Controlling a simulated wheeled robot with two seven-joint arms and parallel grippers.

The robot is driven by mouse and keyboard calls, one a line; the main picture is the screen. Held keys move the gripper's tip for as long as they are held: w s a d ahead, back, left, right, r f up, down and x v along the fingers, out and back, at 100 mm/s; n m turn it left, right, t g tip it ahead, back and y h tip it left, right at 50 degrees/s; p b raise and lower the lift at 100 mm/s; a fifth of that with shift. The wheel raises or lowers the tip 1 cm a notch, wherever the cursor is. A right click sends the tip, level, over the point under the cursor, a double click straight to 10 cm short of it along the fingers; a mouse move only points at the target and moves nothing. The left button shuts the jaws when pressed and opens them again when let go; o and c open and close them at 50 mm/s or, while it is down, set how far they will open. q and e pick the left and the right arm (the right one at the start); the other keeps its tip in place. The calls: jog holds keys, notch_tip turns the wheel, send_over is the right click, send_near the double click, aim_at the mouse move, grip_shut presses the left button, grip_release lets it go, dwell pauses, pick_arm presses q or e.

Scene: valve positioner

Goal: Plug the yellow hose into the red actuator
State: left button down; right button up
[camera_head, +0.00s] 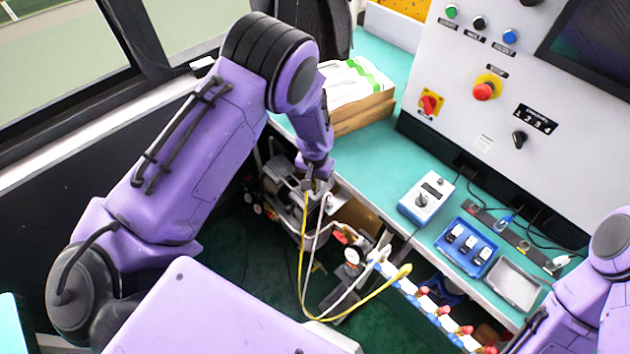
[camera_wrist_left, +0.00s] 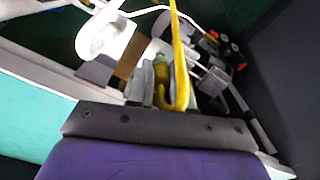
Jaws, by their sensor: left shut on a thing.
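My left gripper (camera_head: 314,186) is beside the equipment at the table's left edge, shut on the yellow hose (camera_head: 304,255). The hose hangs from it in a long loop and rises to the white and blue manifold (camera_head: 430,305) at right. In the left wrist view the yellow hose (camera_wrist_left: 178,60) runs up from between the fingers (camera_wrist_left: 165,85), with a bent end near them. A metal assembly (camera_head: 285,190) stands just below and left of the gripper. I cannot clearly pick out the red actuator; its port is hidden or too small. My right arm shows at the right edge, its gripper out of sight.
A white hose (camera_head: 318,235) hangs close beside the yellow one. The green table (camera_head: 365,160) carries a cardboard box (camera_head: 362,113), a grey control box (camera_head: 426,198) and a blue tray (camera_head: 466,247). A tall control panel (camera_head: 470,120) stands behind them.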

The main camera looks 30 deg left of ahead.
pick_arm(q)
jog(key=shift+r, duration=0.15)
notch_tip(320, 180, up, 4)
jog(key=p, duration=0.4)
dwell(0.4)
